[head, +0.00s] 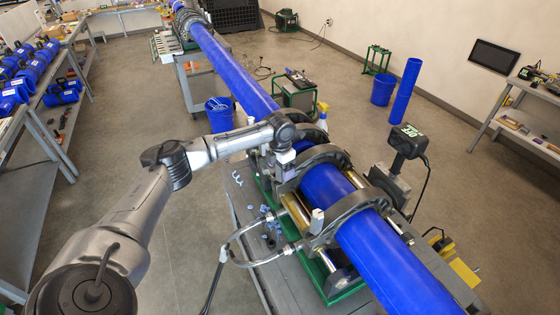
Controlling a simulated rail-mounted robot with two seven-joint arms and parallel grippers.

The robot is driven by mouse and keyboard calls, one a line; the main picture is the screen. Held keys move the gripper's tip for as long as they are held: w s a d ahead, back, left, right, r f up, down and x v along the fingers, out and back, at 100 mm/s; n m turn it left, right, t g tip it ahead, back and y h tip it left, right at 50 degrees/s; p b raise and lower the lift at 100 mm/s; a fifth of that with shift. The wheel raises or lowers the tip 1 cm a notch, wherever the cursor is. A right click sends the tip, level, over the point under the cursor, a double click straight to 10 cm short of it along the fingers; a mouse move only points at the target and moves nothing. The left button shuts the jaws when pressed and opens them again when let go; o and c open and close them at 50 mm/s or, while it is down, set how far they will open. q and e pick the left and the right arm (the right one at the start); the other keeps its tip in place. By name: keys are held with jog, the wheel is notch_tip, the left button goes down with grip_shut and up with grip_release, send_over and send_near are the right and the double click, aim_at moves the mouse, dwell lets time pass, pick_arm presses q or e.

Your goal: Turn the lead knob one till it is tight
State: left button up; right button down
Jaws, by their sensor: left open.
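A long blue pipe (335,195) lies through the dark ring clamps (352,205) of the fusion machine on the cart. My left gripper (286,172) points down at the left side of a middle clamp, close to it; its fingers are small here and contact cannot be made out. It is open. A pale grey clamp knob (317,215) stands upright on the left of the nearer clamp, apart from my gripper. Any knob right under my gripper is hidden. Which knob is lead knob one is unclear. My right gripper is out of view.
A curved hose (238,244) loops left of the machine. A black display box (408,140) stands on its right. A blue bucket (219,114) stands behind my left forearm. Workbenches with blue fittings (62,92) line the left. The floor on the right is mostly clear.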

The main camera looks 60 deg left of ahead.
pick_arm(q)
jog(key=o, duration=0.3)
notch_tip(320, 180, up, 6)
jog(key=p, duration=0.5)
jog(key=shift+r+p, duration=0.1)
jog(key=shift+p, duration=0.25)
jog(key=shift+c, duration=0.3)
